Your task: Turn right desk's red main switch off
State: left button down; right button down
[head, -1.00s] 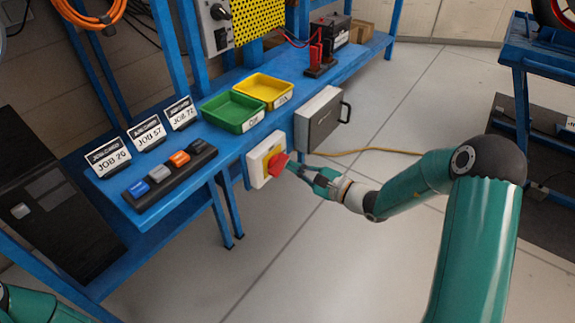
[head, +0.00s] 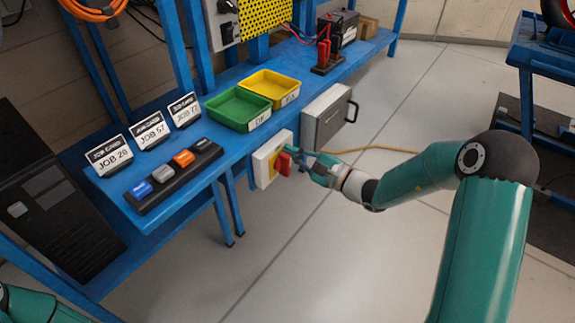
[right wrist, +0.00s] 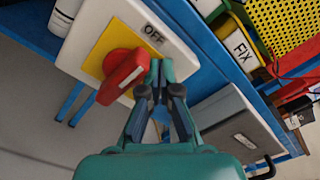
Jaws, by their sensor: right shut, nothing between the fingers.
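The red main switch handle (head: 284,163) sits on a yellow plate on a white box (head: 262,158) at the front edge of the blue desk. In the right wrist view the red handle (right wrist: 125,72) is a bar whose upper end points toward the OFF label (right wrist: 152,34). My right gripper (head: 294,157) is shut and empty, right beside the handle. In the right wrist view its fingertips (right wrist: 160,74) are at the handle's right side; I cannot tell whether they touch it. My left gripper is out of view.
A grey box with a black handle (head: 325,118) hangs on the desk edge just right of the switch. Green (head: 232,121) and yellow (head: 270,98) trays, job cards and a button strip (head: 175,177) are on the desk. The floor in front is open.

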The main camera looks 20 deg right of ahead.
jog(key=shift+s+d+f+b, duration=0.2)
jog(key=shift+f+b, duration=0.2)
jog(key=shift+f, duration=0.15)
jog(key=shift+s+d+f+b, duration=0.1)
jog(key=shift+s+f+b, duration=0.05)
jog(key=shift+f+b, duration=0.3)
jog(key=shift+s+f, duration=0.1)
jog(key=v, duration=0.8)
jog(key=shift+r+b, duration=0.2)
jog(key=shift+b, duration=0.25)
jog(key=shift+d, duration=0.1)
